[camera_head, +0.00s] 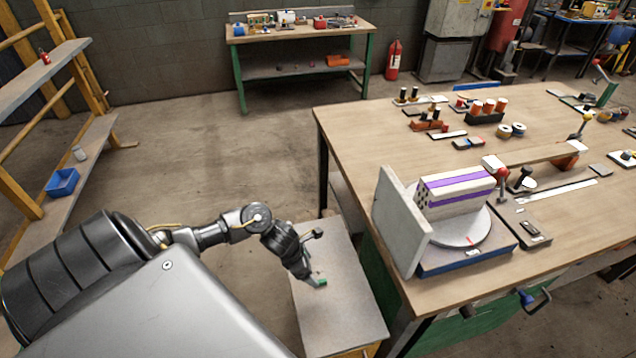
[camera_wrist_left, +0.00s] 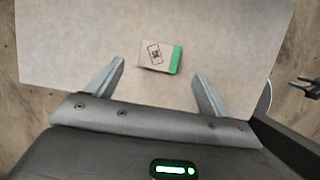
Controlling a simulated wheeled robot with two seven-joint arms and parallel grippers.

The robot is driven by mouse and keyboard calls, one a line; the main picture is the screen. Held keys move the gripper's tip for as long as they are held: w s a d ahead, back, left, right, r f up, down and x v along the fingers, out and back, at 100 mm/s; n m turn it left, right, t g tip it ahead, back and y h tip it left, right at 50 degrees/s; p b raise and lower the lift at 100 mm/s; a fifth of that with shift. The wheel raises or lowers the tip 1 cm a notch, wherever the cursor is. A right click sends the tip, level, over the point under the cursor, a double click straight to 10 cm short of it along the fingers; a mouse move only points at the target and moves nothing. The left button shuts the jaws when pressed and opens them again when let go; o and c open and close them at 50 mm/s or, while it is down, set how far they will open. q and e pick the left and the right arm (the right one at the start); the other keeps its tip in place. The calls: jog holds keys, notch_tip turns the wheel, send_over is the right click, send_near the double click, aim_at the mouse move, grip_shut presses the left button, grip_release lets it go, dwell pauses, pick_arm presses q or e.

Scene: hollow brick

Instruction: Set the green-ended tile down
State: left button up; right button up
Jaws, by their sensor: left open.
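The green-ended tile (camera_wrist_left: 157,55) lies flat on the small low side table (camera_wrist_left: 60,50) in the left wrist view. It is a pale tile with a dark printed mark and a green right end. My left gripper (camera_wrist_left: 158,85) is open, with its two fingers apart on either side, and the tile is just beyond the gap between the fingertips. In the head view my left gripper (camera_head: 310,260) is low over the side table (camera_head: 340,315), and a bit of the tile's green end (camera_head: 321,281) shows beside it. My right gripper is not in view.
The large workbench (camera_head: 400,130) stands right of the side table. On it are a hollow brick (camera_head: 455,192) with purple stripes on a round turntable, an upright grey plate (camera_head: 400,220) and several small parts. A shelf rack (camera_head: 60,150) is at the left. The floor between is clear.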

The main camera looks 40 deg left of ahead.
aim_at(318, 274)
pick_arm(q)
jog(key=x, duration=0.5)
jog(key=shift+w, duration=0.15)
jog(key=c, duration=1.2)
